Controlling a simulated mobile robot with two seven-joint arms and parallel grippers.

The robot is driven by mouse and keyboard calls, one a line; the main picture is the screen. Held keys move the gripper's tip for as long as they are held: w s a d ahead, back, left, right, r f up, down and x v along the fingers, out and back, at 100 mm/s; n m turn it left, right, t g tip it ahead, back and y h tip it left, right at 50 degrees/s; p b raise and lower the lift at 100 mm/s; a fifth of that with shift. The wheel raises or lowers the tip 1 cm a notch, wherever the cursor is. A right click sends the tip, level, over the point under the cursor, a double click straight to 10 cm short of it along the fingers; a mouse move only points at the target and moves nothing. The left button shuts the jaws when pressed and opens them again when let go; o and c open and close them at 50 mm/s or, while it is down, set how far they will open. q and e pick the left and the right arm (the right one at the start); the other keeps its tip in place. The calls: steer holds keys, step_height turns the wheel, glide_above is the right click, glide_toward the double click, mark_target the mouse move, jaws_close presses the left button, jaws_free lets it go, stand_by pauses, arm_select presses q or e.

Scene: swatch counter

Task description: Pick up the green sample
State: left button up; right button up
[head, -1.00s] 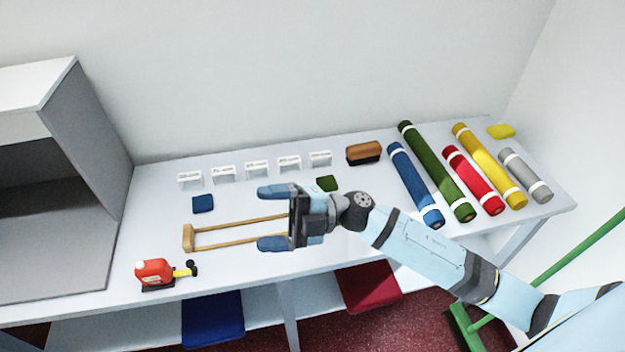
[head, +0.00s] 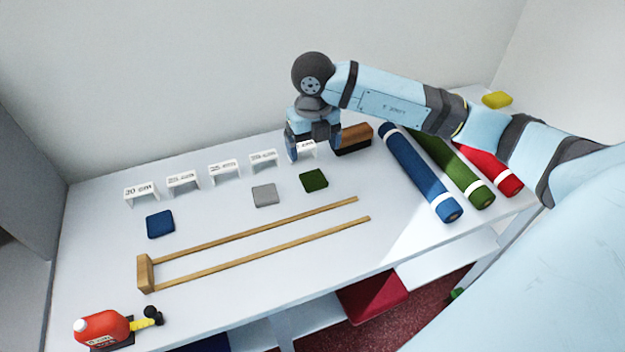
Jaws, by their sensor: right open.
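The green sample (head: 313,180) is a small dark green square lying flat on the white counter, uncovered and fully in view. My right gripper (head: 312,152) points down behind it, close to the back of the counter. Its jaws are open, one finger on each side of the rightmost white label stand (head: 306,148), which partly shows between them. I cannot tell whether the fingers touch the stand. The gripper is apart from the green sample. My left gripper is not in view.
A grey sample (head: 264,195) and a blue sample (head: 160,224) lie to the left. A wooden frame (head: 146,273) with two long rails lies in front. A brown brush (head: 352,139) stands right beside the gripper. Fabric rolls (head: 420,173) lie at right, a red bottle (head: 102,328) front left.

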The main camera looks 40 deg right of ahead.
mark_target(312, 176)
step_height(312, 176, down, 3)
steer(key=shift+s+a+f, duration=0.15)
steer(key=shift+f, duration=1.15)
steer(key=shift+s+a+f, duration=0.1)
steer(key=shift+f, duration=1.2)
steer(key=c, duration=1)
